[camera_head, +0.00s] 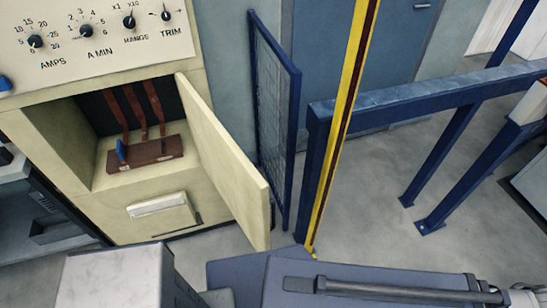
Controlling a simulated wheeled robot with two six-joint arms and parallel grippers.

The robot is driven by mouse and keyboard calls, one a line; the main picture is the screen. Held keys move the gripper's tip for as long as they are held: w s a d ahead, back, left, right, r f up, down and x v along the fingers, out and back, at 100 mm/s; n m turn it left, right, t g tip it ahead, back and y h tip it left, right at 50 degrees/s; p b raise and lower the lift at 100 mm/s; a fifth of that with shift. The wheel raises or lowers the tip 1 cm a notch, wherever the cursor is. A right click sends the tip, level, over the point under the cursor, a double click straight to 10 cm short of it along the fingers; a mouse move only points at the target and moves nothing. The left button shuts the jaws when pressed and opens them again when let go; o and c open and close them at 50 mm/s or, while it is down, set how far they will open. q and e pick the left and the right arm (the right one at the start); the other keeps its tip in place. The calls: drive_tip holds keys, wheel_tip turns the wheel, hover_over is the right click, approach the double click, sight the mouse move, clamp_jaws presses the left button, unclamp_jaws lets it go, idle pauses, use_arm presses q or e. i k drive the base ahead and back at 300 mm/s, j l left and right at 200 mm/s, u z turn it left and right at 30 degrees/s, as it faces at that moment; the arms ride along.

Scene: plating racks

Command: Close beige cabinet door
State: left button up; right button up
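The beige cabinet door (223,160) stands wide open. It is attached along the right side of the cabinet opening and swings out toward me and to the right. The beige cabinet (55,148) is at the left, with its compartment exposed. Inside, several reddish-brown bars (134,110) run down to a brown block (146,155) with a blue handle (120,150). Neither of my grippers is in view, and nothing is seen touching the door.
A blue mesh panel (272,110) stands just right of the door. A yellow post (343,110) and blue rail frame (430,92) are farther right. A grey box (108,278) and a dark surface with a long bar (385,290) fill the bottom. Floor (375,210) shows under the rail.

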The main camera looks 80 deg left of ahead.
sight(245, 191)
drive_tip(key=i, duration=1.3)
drive_tip(key=u, duration=4.25)
drive_tip(key=k+l+u, duration=0.2)
